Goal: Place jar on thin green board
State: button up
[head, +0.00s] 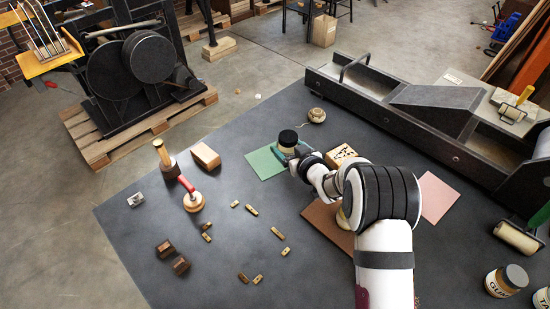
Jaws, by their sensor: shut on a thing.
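The jar (288,138) has a black lid and a pale body. It stands about upright over the right part of the thin green board (262,164). My gripper (288,152) is shut on the jar from the near side. The gripper hides the jar's lower part, so I cannot tell whether its base touches the board. The green board lies flat on the dark table, and its left part is bare.
A perforated wooden block (342,154) and a twine ball (317,115) are close by. A brown board (322,218) lies partly under my arm; a pink board (438,197) is to the right. Small brass pieces (251,210) are scattered left. A long press bed (410,115) bounds the back right.

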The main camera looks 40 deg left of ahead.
jog(key=a+f, duration=0.1)
jog(key=s+a+f, duration=0.1)
jog(key=a, duration=0.1)
jog(key=shift+s+a+f, duration=0.1)
jog(key=shift+s+a, duration=0.05)
jog(key=shift+s, duration=0.05)
jog(key=shift+a+f, duration=0.15)
jog(key=shift+f, duration=0.95)
jog(key=shift+a+f, duration=0.1)
jog(key=shift+f, duration=0.95)
jog(key=shift+s+f, duration=0.1)
jog(key=o, duration=1.5)
jog(key=shift+o, duration=0.2)
